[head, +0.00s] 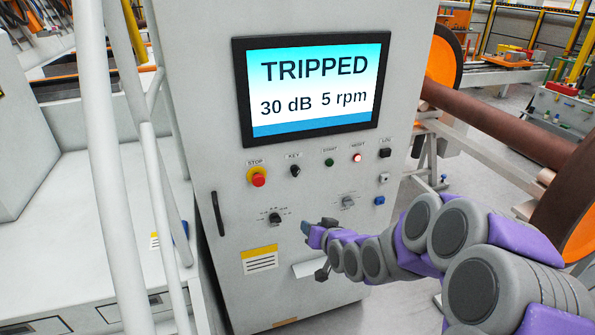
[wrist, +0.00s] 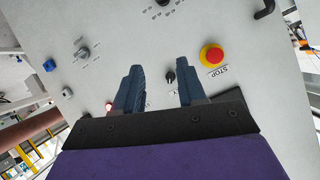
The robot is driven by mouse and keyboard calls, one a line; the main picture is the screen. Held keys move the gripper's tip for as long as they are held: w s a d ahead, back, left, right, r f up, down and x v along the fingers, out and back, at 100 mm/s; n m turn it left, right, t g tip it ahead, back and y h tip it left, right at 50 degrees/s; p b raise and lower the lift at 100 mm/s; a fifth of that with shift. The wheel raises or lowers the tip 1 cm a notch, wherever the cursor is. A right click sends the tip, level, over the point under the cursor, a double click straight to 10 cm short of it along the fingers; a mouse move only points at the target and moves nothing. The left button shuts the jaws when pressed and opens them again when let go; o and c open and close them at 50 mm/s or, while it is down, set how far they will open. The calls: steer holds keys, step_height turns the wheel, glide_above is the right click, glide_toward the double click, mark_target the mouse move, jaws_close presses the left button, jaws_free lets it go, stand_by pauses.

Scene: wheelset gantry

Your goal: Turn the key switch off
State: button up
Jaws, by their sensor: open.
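The key switch (head: 295,170) is a small black knob under a KEY label on the grey cabinet panel, right of the red stop button. In the wrist view the key switch (wrist: 170,76) shows between my two finger outlines, nearer the right finger. My gripper (head: 306,228) is in front of the panel, lower in the head view than the key switch. In the wrist view my gripper (wrist: 159,62) is open, with nothing held between its dark blue fingers. I cannot tell the key's exact turn position.
The screen (head: 315,82) reads TRIPPED, 30 dB, 5 rpm. The stop button (head: 258,178) is close left of the key. The green start button (head: 329,162) and lit reset button (head: 357,157) are to its right. Two dials (head: 275,218) (head: 347,202) sit below.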

steer(key=w+r+m+t+p, duration=0.1)
steer(key=w+r+m+t, duration=0.1)
steer(key=w+t, duration=0.35)
steer(key=b, duration=0.2)
glide_toward(297, 173)
steer(key=shift+m+y, duration=0.3)
steer(key=x, duration=1)
steer(key=shift+d+f, duration=0.15)
steer(key=shift+d, duration=0.05)
steer(key=c, duration=0.7)
steer(key=shift+c, duration=0.2)
